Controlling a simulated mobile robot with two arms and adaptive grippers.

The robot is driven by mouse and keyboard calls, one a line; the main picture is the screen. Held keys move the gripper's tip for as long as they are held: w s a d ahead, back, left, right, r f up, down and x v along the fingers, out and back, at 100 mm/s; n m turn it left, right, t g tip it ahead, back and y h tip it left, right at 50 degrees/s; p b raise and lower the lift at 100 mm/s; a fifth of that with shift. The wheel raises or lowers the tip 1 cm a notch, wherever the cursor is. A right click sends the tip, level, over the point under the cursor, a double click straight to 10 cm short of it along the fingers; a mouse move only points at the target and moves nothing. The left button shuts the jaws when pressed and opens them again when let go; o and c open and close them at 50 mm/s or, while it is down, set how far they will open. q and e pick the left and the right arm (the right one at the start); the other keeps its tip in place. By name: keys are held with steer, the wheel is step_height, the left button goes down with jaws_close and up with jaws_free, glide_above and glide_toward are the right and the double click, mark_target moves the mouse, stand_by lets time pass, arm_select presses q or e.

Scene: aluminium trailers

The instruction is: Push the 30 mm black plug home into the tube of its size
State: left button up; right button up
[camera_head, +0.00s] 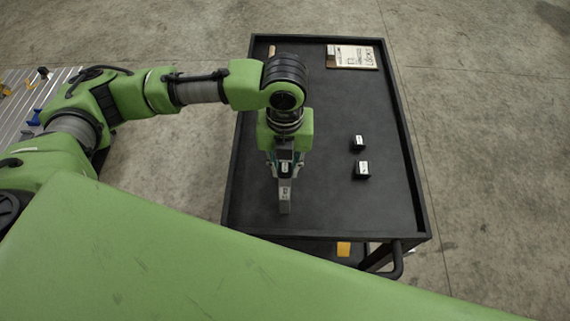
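My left gripper (285,171) points down over the black cart top, left of its middle. A grey square tube (285,205) with a white label shows directly below and in front of the fingers. A small dark piece with a pale label shows between the fingers; I cannot tell whether they grip it or whether it touches the tube. Two black plugs (358,143) (361,169) with white labels stand apart on the cart to the right. Their sizes are too small to read. My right gripper is not in view.
The black cart (408,160) has a raised rim. A labelled board (353,57) lies at its far right, and a small brown piece (272,51) at its far left. The right side is mostly clear. A ribbed metal surface (15,100) stands far left.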

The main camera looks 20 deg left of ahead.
mark_target(285, 166)
arm_select(q)
steer(key=shift+o, duration=1)
steer(key=shift+s+f, duration=0.15)
steer(key=shift+f, duration=0.15)
steer(key=shift+w, duration=0.2)
steer(key=shift+r, duration=0.1)
steer(key=shift+r, duration=0.25)
step_height(285, 166, up, 11)
steer(key=shift+r, duration=0.2)
steer(key=shift+f, duration=0.1)
